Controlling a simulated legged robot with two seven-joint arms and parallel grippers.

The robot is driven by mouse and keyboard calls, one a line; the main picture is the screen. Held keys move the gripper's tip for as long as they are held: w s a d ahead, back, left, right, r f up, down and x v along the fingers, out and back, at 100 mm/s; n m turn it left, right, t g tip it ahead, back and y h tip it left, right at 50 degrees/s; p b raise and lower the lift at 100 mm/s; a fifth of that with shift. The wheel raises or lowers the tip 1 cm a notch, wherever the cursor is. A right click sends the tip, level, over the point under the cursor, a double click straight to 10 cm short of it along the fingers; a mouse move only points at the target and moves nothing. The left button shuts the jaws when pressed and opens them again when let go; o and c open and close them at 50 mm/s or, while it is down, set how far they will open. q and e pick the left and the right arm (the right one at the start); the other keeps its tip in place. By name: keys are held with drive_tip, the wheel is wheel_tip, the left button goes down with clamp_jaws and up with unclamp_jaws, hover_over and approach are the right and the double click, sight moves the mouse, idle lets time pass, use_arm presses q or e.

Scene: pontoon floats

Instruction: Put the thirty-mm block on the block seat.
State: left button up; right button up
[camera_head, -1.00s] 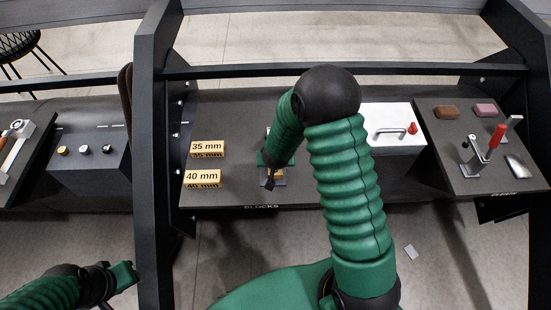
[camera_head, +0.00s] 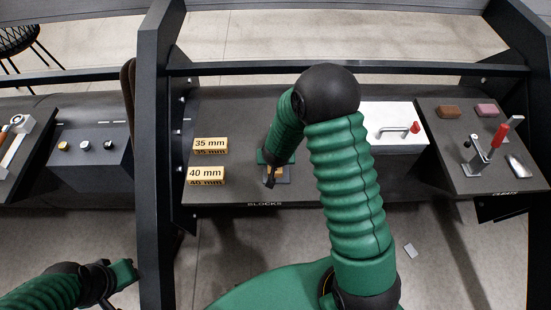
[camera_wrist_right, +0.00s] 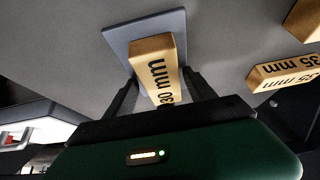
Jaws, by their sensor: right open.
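The thirty-mm block (camera_wrist_right: 158,62) is tan with "30 mm" in black on its side. In the right wrist view it stands on the grey plate of the block seat (camera_wrist_right: 120,40), within its edges. My right gripper (camera_wrist_right: 161,79) is open, with one finger on each side of the block; I cannot tell if either finger touches it. In the head view the block (camera_head: 278,172) and seat (camera_head: 286,180) are mostly hidden behind my right gripper (camera_head: 270,182). My left gripper (camera_head: 127,277) is at the lower left, away from the bench; its jaws are unclear.
The 35 mm block (camera_head: 210,145) and 40 mm block (camera_head: 205,174) stand left of the seat. A dark frame post (camera_head: 153,150) rises between my left gripper and the blocks.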

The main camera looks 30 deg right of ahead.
drive_tip(key=shift+r, duration=0.25)
drive_tip(key=s+a+r+n+y+p, duration=0.25)
drive_tip(key=s+a+r, duration=0.2)
drive_tip(key=r, duration=0.25)
drive_tip(key=s+a+r+n+y+p, duration=0.1)
drive_tip(key=s+a+r+p, duration=0.25)
drive_tip(key=a+r, duration=0.35)
drive_tip(key=s+r+n+g, duration=0.2)
drive_tip(key=s+n, duration=0.1)
drive_tip(key=s, duration=0.5)
drive_tip(key=shift+r+b, duration=0.3)
